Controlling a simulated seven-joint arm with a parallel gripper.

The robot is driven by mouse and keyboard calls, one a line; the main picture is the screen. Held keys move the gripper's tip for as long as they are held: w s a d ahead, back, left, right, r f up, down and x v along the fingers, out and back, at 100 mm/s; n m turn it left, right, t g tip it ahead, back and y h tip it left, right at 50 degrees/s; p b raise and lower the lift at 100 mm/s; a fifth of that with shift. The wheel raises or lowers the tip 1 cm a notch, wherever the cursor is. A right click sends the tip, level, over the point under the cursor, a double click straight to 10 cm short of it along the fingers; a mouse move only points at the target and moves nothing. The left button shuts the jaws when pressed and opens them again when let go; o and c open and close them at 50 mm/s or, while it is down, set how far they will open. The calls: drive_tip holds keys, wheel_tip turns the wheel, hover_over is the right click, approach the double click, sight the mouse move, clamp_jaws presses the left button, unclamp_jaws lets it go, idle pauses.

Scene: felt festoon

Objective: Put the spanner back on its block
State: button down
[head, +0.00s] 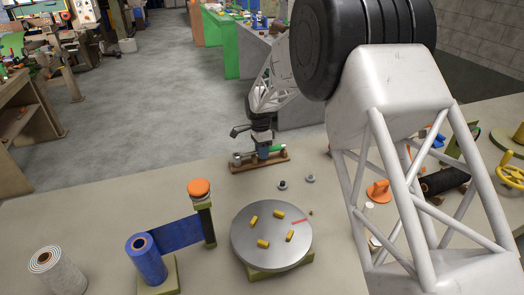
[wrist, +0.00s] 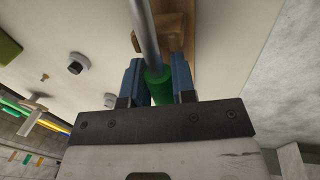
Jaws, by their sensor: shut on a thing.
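The spanner has a green handle (head: 277,148) and a grey metal shaft (wrist: 145,35). My gripper (head: 264,152) is shut on the green handle, which shows between its two blue fingers in the wrist view (wrist: 158,85). The block (head: 262,165) is a long brown wooden piece on the far part of the table. It also shows behind the shaft in the wrist view (wrist: 178,40). The spanner is at the block, close over it. I cannot tell whether it touches. The far end of the shaft is out of the wrist view, and my fingers hide part of the block.
A round metal turntable (head: 268,250) with yellow pieces stands nearer, beside an orange-topped post (head: 199,188) and a blue roll (head: 146,260). A white roll (head: 58,270) is at lower left. Bare table lies left of the block.

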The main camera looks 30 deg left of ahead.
drive_tip(key=shift+f, duration=0.1)
drive_tip(key=c, duration=0.8)
unclamp_jaws()
drive_tip(key=shift+c, duration=0.2)
drive_tip(key=v, duration=0.8)
drive_tip(key=v, duration=0.9)
drive_tip(key=shift+r, duration=0.4)
idle(0.5)
idle(0.6)
